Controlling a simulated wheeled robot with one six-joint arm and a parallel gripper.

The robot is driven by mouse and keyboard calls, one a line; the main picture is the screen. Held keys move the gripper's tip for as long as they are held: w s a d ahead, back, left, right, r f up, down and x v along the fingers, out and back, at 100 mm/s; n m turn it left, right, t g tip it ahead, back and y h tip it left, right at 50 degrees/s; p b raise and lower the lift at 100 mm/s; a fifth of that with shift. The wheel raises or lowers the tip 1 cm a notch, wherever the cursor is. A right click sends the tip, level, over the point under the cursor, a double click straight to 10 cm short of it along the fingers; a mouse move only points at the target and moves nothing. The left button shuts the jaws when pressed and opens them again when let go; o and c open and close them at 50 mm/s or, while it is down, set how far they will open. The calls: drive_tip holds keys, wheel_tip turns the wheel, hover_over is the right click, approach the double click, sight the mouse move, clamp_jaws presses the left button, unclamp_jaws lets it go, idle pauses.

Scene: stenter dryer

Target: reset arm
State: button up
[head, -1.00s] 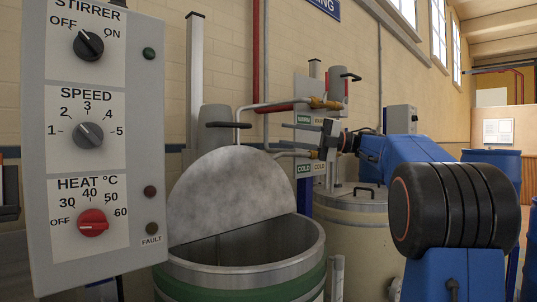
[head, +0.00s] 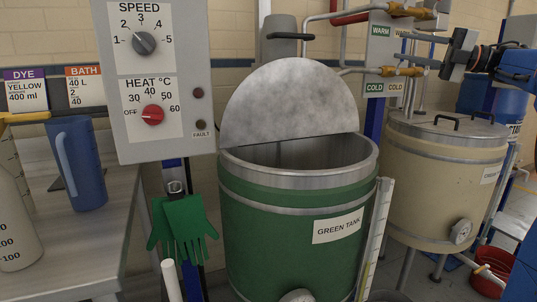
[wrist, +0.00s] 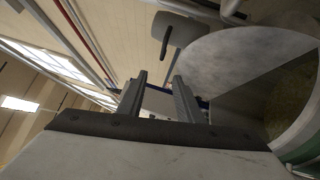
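My gripper (head: 408,48) is at the upper right of the head view, in front of the tap panel, and its dark wrist joins a blue arm link at the right edge. In the wrist view, the two grey fingers (wrist: 160,82) stand well apart with nothing held between them. The gripper appears between the two brass taps in the picture; I see no clear contact with either.
The green tank (head: 255,210) stands in the middle with its half lid (head: 290,100) raised. A control box (head: 150,75) hangs left of it, green gloves (head: 183,228) below. A blue jug (head: 80,165) stands on the left bench. A cream tank (head: 440,190) is right.

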wheel_tip(320, 180, up, 5)
drive_tip(key=w+a+m+t+h, duration=0.2)
drive_tip(key=m+t+h, duration=0.4)
drive_tip(key=m+t, duration=0.6)
drive_tip(key=s+d+f+m+g+h, duration=0.1)
drive_tip(key=s+f+m+g+h, duration=0.1)
drive_tip(key=s+f+m+h, duration=0.5)
drive_tip(key=s+d+f+m+g+h, duration=0.1)
drive_tip(key=f+m+h, duration=0.3)
drive_tip(key=f, duration=0.7)
drive_tip(key=s+d+f+m+g+h, duration=0.1)
drive_tip(key=s+f+m+g+h, duration=0.1)
drive_tip(key=s+f+m+h, duration=0.45)
drive_tip(key=s+a+f+m+g+y, duration=0.1)
drive_tip(key=s+a+f+g, duration=0.2)
drive_tip(key=s+f, duration=0.5)
drive_tip(key=s+a+f+m+g+y, duration=0.1)
drive_tip(key=s+a+f+g+y, duration=0.1)
drive_tip(key=s+f, duration=0.6)
drive_tip(key=s+a+f+m+g+y, duration=0.1)
drive_tip(key=s+a+f+g, duration=0.3)
drive_tip(key=s+f, duration=0.4)
wheel_tip(320, 180, down, 7)
drive_tip(key=shift+a+f+m+g+y, duration=0.2)
drive_tip(key=shift+m+g+y, duration=0.15)
drive_tip(key=shift+y, duration=0.3)
